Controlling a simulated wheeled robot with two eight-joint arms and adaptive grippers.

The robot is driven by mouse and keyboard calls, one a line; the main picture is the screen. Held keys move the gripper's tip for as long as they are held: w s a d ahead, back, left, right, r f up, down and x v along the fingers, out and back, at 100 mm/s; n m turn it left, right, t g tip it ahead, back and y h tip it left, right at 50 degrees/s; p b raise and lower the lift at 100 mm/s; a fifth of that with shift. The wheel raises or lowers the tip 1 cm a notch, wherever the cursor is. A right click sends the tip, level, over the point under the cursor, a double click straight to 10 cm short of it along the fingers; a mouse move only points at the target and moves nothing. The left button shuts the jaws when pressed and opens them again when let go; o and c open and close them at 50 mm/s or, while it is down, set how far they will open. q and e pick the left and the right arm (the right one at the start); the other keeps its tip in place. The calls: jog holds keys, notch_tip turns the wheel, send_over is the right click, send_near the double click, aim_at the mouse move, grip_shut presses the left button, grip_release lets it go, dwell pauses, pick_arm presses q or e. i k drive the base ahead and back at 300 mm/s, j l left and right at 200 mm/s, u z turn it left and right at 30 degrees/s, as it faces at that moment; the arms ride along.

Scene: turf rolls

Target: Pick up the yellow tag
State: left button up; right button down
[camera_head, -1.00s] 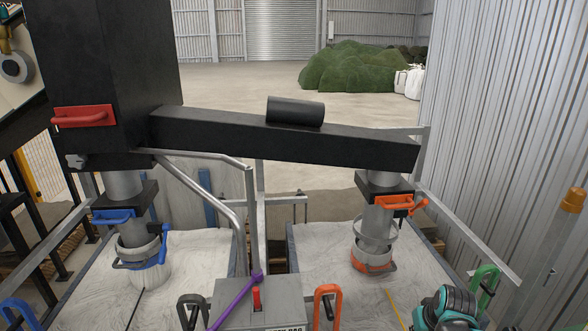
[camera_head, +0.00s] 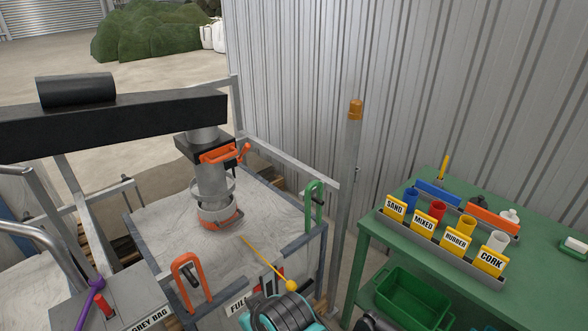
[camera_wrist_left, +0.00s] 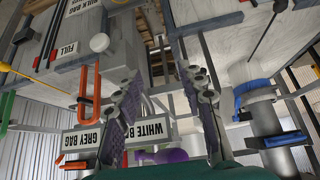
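Several upright yellow tags stand in a grey rack on the green table at right in the head view: SAND (camera_head: 395,207), MIXED (camera_head: 424,222), RUBBER (camera_head: 456,240) and CORK (camera_head: 491,261). A yellow ball-ended rod (camera_head: 291,286) leans by the right bag frame; I cannot tell whether the task means this or a lettered tag. My left gripper (camera_wrist_left: 157,65) shows only in the left wrist view, its two purple-padded fingers apart and nothing between them. My right gripper's fingers are not in view; a teal arm part of mine shows at the bottom.
The green table (camera_head: 430,185) also holds coloured cups behind the tags and has a green bin (camera_head: 405,298) below. A post (camera_head: 350,170) and the metal-framed bag stand (camera_head: 298,243) lie left of it. A corrugated wall is behind.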

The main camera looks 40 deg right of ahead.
aim_at(453, 240)
jog(key=z, duration=2.1)
